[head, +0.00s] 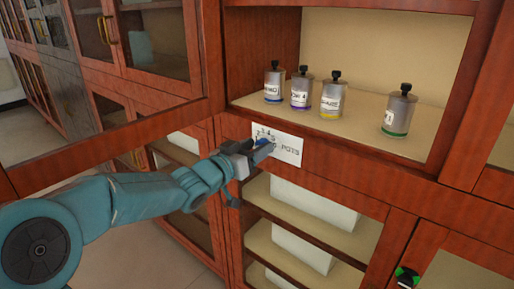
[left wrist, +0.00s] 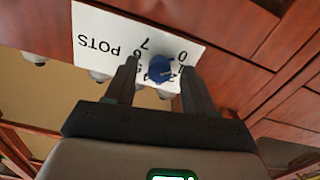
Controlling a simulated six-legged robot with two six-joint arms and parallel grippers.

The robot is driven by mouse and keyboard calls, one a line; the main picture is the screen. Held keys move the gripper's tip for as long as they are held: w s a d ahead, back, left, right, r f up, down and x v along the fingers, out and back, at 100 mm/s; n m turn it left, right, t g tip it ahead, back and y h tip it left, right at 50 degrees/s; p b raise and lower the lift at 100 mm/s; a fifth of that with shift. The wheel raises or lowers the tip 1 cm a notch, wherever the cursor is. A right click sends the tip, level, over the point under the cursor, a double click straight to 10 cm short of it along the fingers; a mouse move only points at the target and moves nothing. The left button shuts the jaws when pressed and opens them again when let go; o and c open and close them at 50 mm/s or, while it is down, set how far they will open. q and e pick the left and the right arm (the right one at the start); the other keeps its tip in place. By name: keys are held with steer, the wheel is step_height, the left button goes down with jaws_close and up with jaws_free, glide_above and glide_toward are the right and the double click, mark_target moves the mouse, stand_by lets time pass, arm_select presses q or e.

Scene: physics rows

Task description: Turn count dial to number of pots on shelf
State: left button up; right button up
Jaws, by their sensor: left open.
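The blue count dial (head: 264,142) sits on a white card (head: 290,151) marked with numbers and "POTS", on the cabinet rail below the shelf. In the left wrist view the dial (left wrist: 161,68) lies between my two fingers; I cannot tell whether they touch it or which number it points to. My left gripper (head: 256,147) is open at the dial. Several grey pots with black knobs stand upright on the shelf (head: 360,137): blue-banded (head: 274,83), purple-banded (head: 301,90), yellow-banded (head: 333,97), and a green-banded one (head: 398,112) apart to the right. My right gripper is not in view.
An open wooden cabinet door (head: 110,145) stands out at the left, above my left arm. Lower shelves (head: 318,230) hold white boxes. A small black and green round thing (head: 406,277) shows at the bottom right.

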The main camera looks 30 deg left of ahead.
arm_select(q)
steer(key=shift+w, duration=0.45)
jaws_close()
steer(key=shift+d, duration=0.1)
